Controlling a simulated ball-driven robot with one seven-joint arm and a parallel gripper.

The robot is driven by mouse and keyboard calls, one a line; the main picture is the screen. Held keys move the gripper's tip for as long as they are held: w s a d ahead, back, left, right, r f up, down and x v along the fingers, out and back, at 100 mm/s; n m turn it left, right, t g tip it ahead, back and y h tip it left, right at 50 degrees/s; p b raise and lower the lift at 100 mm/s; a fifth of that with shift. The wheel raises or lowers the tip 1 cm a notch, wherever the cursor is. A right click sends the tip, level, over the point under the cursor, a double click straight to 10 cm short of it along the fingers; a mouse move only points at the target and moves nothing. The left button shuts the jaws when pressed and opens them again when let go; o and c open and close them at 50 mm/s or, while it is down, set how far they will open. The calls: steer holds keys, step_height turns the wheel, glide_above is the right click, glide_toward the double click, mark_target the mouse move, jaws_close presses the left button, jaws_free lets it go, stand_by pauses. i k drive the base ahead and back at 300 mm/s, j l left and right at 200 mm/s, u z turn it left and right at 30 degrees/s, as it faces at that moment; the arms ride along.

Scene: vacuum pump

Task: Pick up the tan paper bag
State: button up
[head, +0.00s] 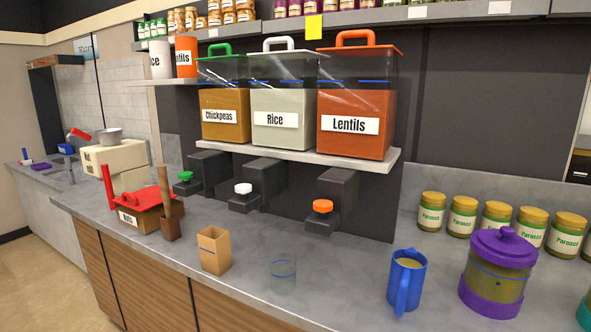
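The tan paper bag (213,250) stands upright and open at the top on the grey counter, near its front edge. It is left of a clear glass and in front of the dispensers. My gripper does not show in the head view, so its place relative to the bag and its state cannot be seen.
A clear glass (283,276) stands just right of the bag. A brown holder (170,228) and a red-brown box (148,211) stand to its left. A blue mug (406,283) and a purple-lidded jar (497,272) are farther right. Dispenser spouts (322,208) overhang behind.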

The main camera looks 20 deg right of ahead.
mark_target(213, 242)
steer(key=i+u, duration=0.2)
steer(key=u, duration=0.25)
steer(key=i+u, duration=0.15)
steer(key=u, duration=0.3)
steer(key=i+l+u, duration=0.1)
steer(key=u, duration=0.35)
steer(key=i, duration=0.1)
